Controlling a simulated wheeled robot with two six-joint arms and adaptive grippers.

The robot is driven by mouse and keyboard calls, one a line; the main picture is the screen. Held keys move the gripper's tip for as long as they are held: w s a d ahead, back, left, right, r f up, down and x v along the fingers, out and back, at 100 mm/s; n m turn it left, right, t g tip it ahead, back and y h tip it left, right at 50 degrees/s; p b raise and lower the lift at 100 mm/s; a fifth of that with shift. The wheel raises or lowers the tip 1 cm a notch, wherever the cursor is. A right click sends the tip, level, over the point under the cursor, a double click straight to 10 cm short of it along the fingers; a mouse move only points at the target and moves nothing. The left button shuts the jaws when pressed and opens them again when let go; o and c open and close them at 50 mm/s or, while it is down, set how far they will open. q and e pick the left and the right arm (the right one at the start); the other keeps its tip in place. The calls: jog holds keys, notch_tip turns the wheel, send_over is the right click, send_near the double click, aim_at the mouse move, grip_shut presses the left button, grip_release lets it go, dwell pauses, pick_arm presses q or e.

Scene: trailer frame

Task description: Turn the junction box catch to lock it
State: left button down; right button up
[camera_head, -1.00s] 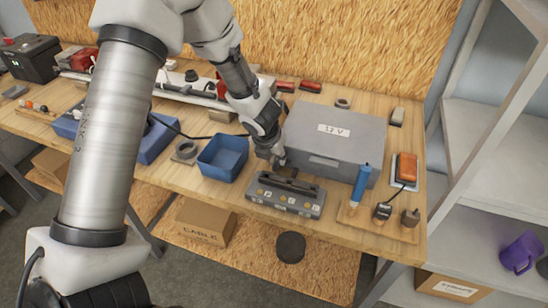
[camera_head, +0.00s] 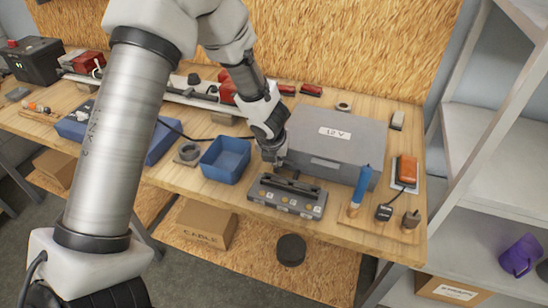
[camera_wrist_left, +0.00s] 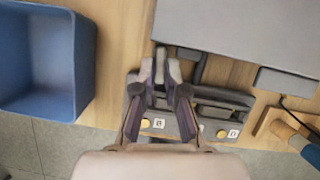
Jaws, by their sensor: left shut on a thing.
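The grey box marked "12 V" (camera_head: 362,135), which I take for the junction box, stands lid down on the bench. It also fills the top of the left wrist view (camera_wrist_left: 245,25). My left gripper (camera_head: 277,163) is at its front left corner, above the far edge of a small grey unit (camera_head: 300,203) with lettered tags and yellow knobs. In the left wrist view its fingers (camera_wrist_left: 160,68) are close together on a small grey piece, apparently the catch, which they mostly hide. How far the catch is turned cannot be told. My right gripper is out of view.
A blue bin (camera_head: 225,160) stands left of the gripper. A blue-handled tool (camera_head: 361,184) stands at the right, near an orange device (camera_head: 406,169). The bench's front edge is close to the small unit. A cardboard box (camera_head: 205,222) sits below.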

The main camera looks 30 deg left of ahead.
pick_arm(q)
jog(key=shift+w+d+n+y, duration=0.2)
jog(key=shift+n+y, duration=0.2)
jog(key=shift+n, duration=0.7)
jog(key=shift+w+d+n+g+y+p, duration=0.1)
jog(key=shift+n+g+y+p, duration=0.25)
jog(key=shift+n+p, duration=0.55)
jog(key=c, duration=1.4)
grip_release()
jog(key=shift+o, duration=0.9)
jog(key=shift+w+f, duration=0.1)
